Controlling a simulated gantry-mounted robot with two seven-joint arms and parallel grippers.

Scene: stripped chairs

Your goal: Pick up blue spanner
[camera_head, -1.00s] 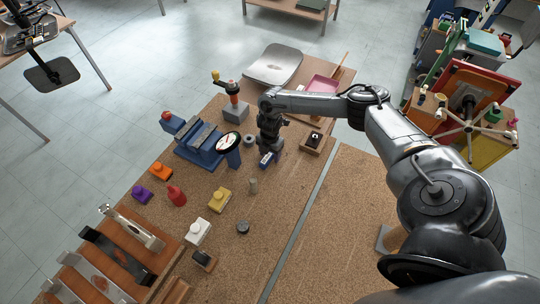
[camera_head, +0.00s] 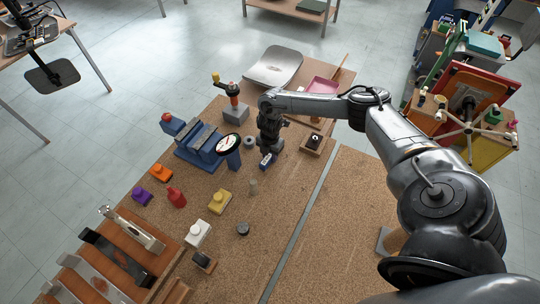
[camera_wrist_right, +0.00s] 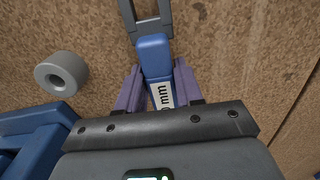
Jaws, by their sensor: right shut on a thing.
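The blue spanner (camera_wrist_right: 153,55) lies between the purple fingers of my right gripper (camera_wrist_right: 158,88) in the right wrist view. It has a blue handle with a white label marked "mm" and a grey forked end pointing away from the gripper. The fingers press against both sides of the handle. In the head view my right gripper (camera_head: 268,146) points down over the workbench, and the blue and white spanner (camera_head: 267,161) shows just below it. I cannot tell whether the spanner touches the bench. My left gripper is not in view.
On the cork-topped bench (camera_head: 290,215), a blue vise (camera_head: 200,145) and a dial gauge (camera_head: 229,144) stand left of my gripper. A grey ring (camera_wrist_right: 61,74) lies close by. The bench's right part is mostly clear.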

